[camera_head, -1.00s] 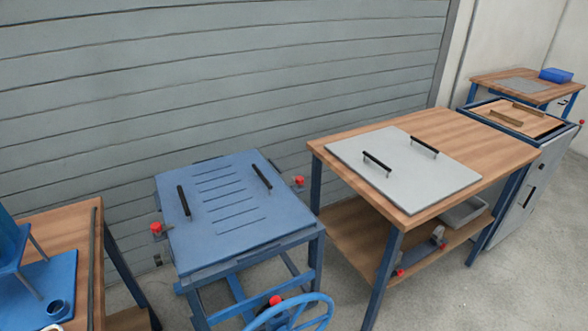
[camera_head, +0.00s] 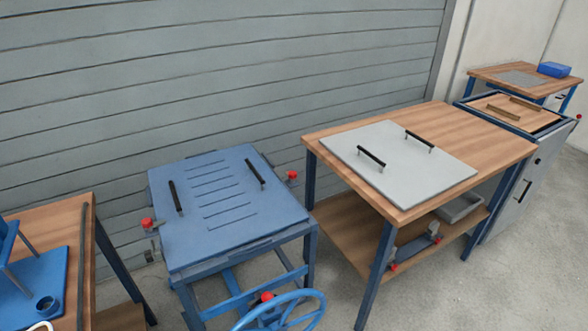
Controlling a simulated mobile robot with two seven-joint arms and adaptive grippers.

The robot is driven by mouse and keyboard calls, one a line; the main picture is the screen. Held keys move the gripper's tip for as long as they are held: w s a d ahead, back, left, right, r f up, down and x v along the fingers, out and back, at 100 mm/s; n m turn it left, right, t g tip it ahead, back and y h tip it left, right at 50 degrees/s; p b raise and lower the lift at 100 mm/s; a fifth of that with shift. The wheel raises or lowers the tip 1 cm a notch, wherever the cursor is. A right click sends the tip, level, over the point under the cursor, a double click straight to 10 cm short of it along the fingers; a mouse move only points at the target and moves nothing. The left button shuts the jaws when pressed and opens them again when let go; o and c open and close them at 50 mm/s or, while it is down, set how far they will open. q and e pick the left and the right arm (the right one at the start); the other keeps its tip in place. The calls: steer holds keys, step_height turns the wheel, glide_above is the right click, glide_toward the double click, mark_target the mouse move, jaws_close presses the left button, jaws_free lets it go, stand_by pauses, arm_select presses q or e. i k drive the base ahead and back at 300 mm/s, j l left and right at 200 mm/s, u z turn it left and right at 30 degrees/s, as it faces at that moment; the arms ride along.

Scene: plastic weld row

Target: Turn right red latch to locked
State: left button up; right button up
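A blue metal table (camera_head: 240,232) with a slotted top and two black handles stands left of centre. A red latch knob (camera_head: 292,176) sticks out at its right side, near the back corner. Another red latch knob (camera_head: 147,224) is on its left side. A third red knob (camera_head: 267,297) shows low at the front, by a blue handwheel (camera_head: 300,312). I cannot tell from here whether the latches are locked. Neither of my grippers is in view.
A wooden workbench (camera_head: 460,130) with a grey plate (camera_head: 400,160) stands to the right, a narrow gap from the blue table. A wooden table (camera_head: 60,222) with a blue mat is at the left. A grey shutter wall (camera_head: 220,70) is behind. Concrete floor is open at front right.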

mark_target(292, 175)
steer(key=i+l+u, duration=0.1)
steer(key=l, duration=0.3)
steer(key=i+l+u, duration=0.1)
steer(key=l, duration=0.3)
steer(key=i+l+u, duration=0.1)
steer(key=l, duration=0.3)
steer(key=i+l+u, duration=0.1)
steer(key=l, duration=0.3)
steer(key=i+l, duration=0.15)
steer(key=l, duration=0.3)
steer(key=i+u, duration=0.05)
